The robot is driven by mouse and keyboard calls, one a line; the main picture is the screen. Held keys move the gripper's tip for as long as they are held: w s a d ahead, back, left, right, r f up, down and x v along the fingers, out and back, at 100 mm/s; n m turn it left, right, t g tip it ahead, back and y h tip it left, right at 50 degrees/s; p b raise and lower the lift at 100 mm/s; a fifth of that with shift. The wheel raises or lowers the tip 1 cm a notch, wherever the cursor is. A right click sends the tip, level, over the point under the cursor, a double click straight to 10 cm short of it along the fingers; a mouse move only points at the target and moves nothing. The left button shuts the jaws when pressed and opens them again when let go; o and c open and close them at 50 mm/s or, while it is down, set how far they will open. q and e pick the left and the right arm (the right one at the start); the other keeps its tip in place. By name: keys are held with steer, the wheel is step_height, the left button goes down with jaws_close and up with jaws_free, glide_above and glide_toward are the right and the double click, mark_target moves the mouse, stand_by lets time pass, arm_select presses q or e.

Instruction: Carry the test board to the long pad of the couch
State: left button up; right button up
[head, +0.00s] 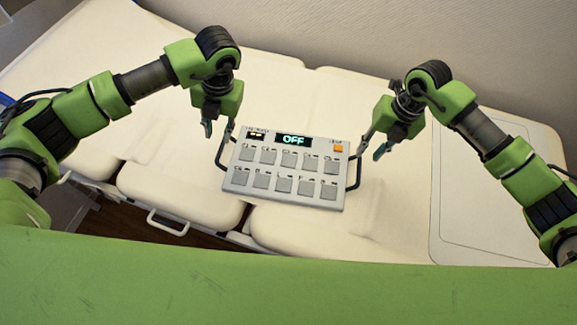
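The test board (286,168) is a flat grey panel with several square buttons, an orange button and a lit display reading "OFF". It has a dark handle at each short side. It is over the middle of the cream couch (285,85); I cannot tell if it rests on the pads. My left gripper (218,130) is at the upper end of the left handle (220,152), its fingers apart. My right gripper (372,147) is at the upper end of the right handle (354,172), its fingers also apart. Neither clearly closes around a handle.
The couch has several padded sections with gaps between them. A pale panel with an outlined rectangle (490,215) lies at the right. A plain wall (400,35) stands behind.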

steer(key=shift+d+r, duration=0.2)
steer(key=shift+r, duration=0.85)
steer(key=shift+d+r, duration=0.2)
steer(key=shift+r, duration=0.85)
steer(key=shift+s, duration=0.1)
